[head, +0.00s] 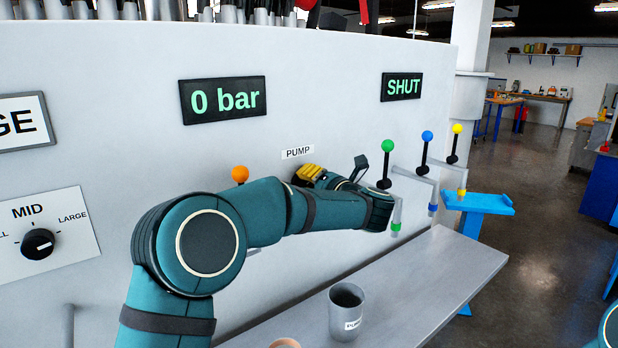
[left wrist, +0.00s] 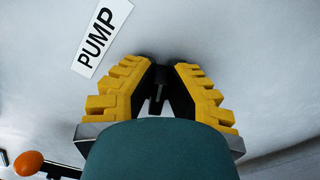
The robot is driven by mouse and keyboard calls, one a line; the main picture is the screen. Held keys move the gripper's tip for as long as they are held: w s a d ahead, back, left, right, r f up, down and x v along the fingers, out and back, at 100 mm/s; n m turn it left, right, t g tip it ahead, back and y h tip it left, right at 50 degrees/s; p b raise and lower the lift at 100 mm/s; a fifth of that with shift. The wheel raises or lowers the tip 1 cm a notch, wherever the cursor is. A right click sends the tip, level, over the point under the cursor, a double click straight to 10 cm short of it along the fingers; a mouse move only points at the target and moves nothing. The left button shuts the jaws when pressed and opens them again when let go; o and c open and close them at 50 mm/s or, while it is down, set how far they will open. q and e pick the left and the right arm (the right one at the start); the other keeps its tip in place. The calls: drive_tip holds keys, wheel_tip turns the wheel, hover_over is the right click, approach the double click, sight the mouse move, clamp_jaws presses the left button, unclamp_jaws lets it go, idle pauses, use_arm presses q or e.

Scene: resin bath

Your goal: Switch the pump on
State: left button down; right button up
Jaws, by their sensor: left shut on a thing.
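The PUMP label (head: 298,152) is on the pale machine wall, and it also shows in the left wrist view (left wrist: 102,38). My left gripper (head: 308,174) is at the wall just below this label, its yellow fingers partly hidden by my forearm. In the left wrist view, the fingers (left wrist: 161,80) are closed around a small dark pump switch (left wrist: 156,90) on the wall. The switch's position cannot be made out. The pressure display (head: 222,99) reads "0 bar". My right gripper is out of view.
A second display (head: 402,86) reads "SHUT". Green (head: 387,146), blue (head: 427,135) and yellow (head: 457,129) knobbed levers stand to the right, an orange knob (head: 240,174) to the left. A grey cup (head: 346,311) stands on the ledge (head: 440,270).

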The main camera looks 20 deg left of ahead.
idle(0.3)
use_arm(q)
drive_tip(key=c, duration=1)
unclamp_jaws()
drive_tip(key=shift+a, duration=0.1)
drive_tip(key=v, duration=1.2)
